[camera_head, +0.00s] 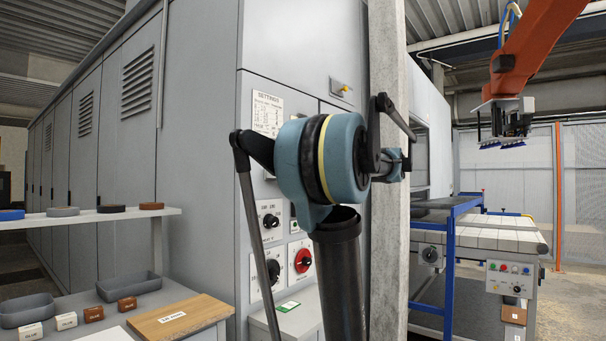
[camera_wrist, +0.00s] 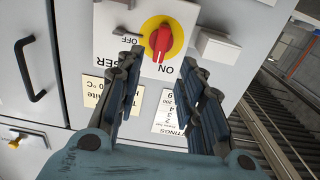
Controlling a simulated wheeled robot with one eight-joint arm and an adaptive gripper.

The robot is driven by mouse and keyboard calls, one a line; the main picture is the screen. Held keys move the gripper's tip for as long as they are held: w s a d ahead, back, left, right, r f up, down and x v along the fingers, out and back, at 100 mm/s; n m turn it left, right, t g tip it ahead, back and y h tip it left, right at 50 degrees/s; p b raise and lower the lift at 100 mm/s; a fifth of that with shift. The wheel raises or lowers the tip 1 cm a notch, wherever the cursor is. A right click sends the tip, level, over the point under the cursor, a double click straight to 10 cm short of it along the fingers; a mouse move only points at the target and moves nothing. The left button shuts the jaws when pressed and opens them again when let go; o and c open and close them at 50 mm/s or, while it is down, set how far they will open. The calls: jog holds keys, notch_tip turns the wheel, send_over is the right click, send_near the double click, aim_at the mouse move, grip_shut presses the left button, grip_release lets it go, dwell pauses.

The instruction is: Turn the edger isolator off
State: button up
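The isolator (camera_wrist: 160,40) is a red rotary knob on a yellow disc, set on a white plate in the wrist view. The plate appears upside down, with OFF and ON lettering and a partly hidden name ending in "ER". The knob's bar stands nearly upright in the picture, its lower end towards ON. My gripper (camera_wrist: 162,62) is open, with its two dark fingers apart and nothing between them. The fingertips are below and to either side of the knob, and I see no contact. In the head view my arm and a grey post hide the fingers.
A black handle (camera_wrist: 32,70) and a white box (camera_wrist: 217,46) flank the plate; paper labels sit below it. In the head view, a grey post (camera_head: 388,250) stands close to my arm. Another red knob (camera_head: 303,260) is on the cabinet. A bench with trays (camera_head: 130,286) is at left.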

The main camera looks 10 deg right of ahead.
jog(key=x, duration=1)
jog(key=shift+w+a, duration=0.1)
grip_shut()
